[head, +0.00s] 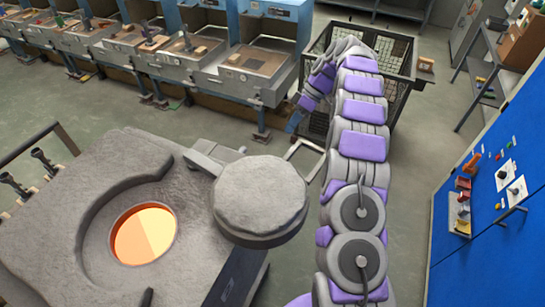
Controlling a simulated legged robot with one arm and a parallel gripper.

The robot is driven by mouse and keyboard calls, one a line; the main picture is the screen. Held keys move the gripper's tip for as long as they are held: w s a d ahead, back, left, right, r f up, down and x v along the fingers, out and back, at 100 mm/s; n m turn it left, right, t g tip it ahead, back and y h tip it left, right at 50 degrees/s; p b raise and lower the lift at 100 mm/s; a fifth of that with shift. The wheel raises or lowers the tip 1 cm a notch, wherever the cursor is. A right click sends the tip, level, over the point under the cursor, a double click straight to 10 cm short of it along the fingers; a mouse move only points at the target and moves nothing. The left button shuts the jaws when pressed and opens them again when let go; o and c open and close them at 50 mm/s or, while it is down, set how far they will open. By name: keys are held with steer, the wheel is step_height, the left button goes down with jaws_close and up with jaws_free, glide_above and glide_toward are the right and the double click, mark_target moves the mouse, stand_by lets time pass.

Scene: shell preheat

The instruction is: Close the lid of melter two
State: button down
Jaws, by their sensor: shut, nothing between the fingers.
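A grey stone-like melter (95,215) fills the lower left, with a round opening (143,235) glowing orange. Its thick round lid (260,195) is swung out to the right of the opening, which is fully uncovered. A hinge arm joins the lid to the melter top at the upper left of the lid. A pale bent handle (305,152) sticks out at the lid's upper right. No number is readable on the melter. My arm rises on the right and curls left at the top. My gripper (306,103) is small, shut and empty, beyond the handle and apart from it.
Blue workstations with grey trays (255,75) line the back. A black mesh cage (400,95) stands behind my arm. Floor is clear between melter and workstations.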

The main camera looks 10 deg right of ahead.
mark_target(275, 158)
steer(key=shift+s+r+x, duration=0.1)
steer(key=shift+s+x, duration=0.25)
steer(key=shift+x, duration=1.6)
steer(key=shift+s+r+x, duration=0.1)
steer(key=shift+s+x, duration=0.2)
steer(key=shift+x, duration=1.7)
steer(key=shift+s+x, duration=0.35)
steer(key=shift+x, duration=1.6)
steer(key=shift+s+d, duration=0.15)
steer(key=shift+d, duration=0.05)
steer(key=shift+d, duration=0.15)
steer(key=shift+s+f, duration=0.1)
